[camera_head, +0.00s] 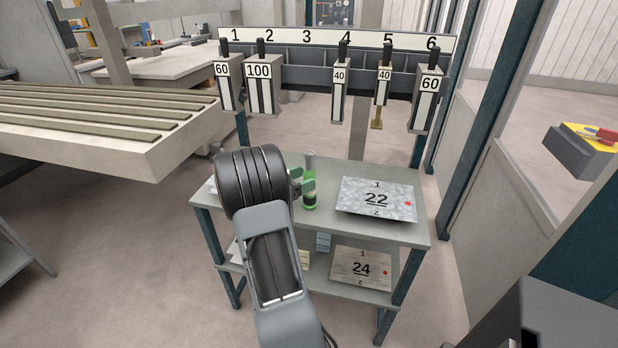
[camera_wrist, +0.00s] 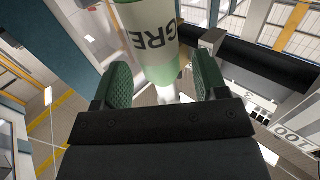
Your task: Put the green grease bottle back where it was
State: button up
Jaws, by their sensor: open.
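The green grease bottle (camera_head: 310,198) stands upright on the top shelf of the grey table (camera_head: 290,228), left of the sheet marked 22. It has a clear-looking neck and a green body. In the wrist view, the bottle (camera_wrist: 150,45) shows a white label with "GRE" and a green band, and its narrow end points between my fingers. My gripper (camera_wrist: 163,78) is open, with one green finger pad on each side of the bottle's narrow part. In the head view, my gripper (camera_head: 302,184) is at the bottle, partly hidden by my wrist.
A metal sheet marked 22 (camera_head: 377,199) lies on the top shelf at right, and a sheet marked 24 (camera_head: 361,268) lies below. A ribbed machine table (camera_head: 100,120) is at left.

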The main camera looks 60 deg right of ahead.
jog(key=b+v, duration=0.1)
jog(key=v, duration=0.9)
jog(key=s+a+n+t+y, duration=0.3)
jog(key=a+n+t+y, duration=0.2)
jog(key=a, duration=1.1)
jog(key=s+a+f+n+t+y, duration=0.1)
jog(key=s+a+n+t+y, duration=0.2)
jog(key=a+n+t+y, duration=0.3)
jog(key=shift+a+f+n+y, duration=0.3)
jog(key=shift+a+n+y, duration=2.2)
jog(key=shift+a+n, duration=3.25)
jog(key=shift+d+n, duration=0.45)
jog(key=shift+d, duration=0.05)
